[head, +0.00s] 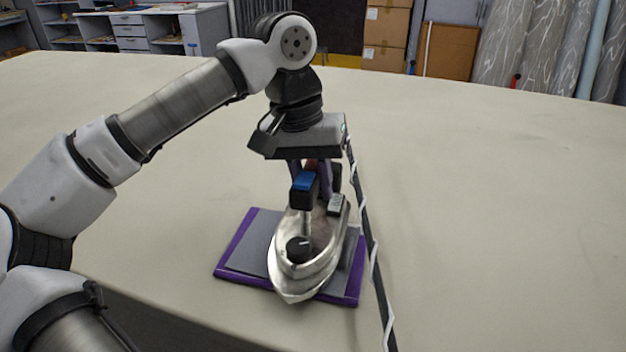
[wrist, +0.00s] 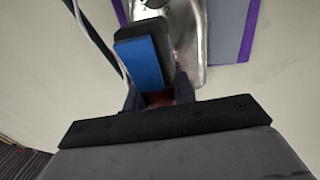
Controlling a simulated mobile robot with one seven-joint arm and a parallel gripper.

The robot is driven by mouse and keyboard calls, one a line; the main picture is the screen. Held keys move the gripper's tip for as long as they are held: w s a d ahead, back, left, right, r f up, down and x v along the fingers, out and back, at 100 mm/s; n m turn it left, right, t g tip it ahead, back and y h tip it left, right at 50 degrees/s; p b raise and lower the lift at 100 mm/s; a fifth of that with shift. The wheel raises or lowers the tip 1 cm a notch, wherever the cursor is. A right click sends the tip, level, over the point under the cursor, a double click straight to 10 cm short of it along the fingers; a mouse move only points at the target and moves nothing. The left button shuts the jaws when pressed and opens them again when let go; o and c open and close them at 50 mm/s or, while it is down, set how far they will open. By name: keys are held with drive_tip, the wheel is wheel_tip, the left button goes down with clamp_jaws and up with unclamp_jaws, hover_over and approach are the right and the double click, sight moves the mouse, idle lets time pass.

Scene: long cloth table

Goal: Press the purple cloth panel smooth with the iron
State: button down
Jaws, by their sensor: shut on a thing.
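The iron (head: 320,258) is silver, with a black dial on top and a blue-topped dark handle. It rests on or just above the cloth panel (head: 256,246), nose towards the near edge; I cannot tell whether it touches. The panel has a purple border around a grey middle, and the iron hides much of its centre and right. My gripper (head: 315,180) is shut on the iron's handle from above. In the wrist view, my gripper (wrist: 158,92) holds the handle, with the silver iron body (wrist: 192,45) beyond and the panel's purple edge (wrist: 249,32) at upper right.
A black-and-white cord (head: 364,215) runs from near my gripper down past the panel's right side. Shelves, boxes and fabric rolls stand far behind.

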drive_tip(key=shift+s+f+b, duration=0.1)
drive_tip(key=shift+f+b, duration=0.45)
drive_tip(key=shift+f, duration=0.15)
idle(2.2)
drive_tip(key=shift+r+p, duration=2.6)
drive_tip(key=shift+r, duration=1)
wheel_tip(320, 180, up, 6)
drive_tip(key=p, duration=0.4)
drive_tip(key=shift+p, duration=0.3)
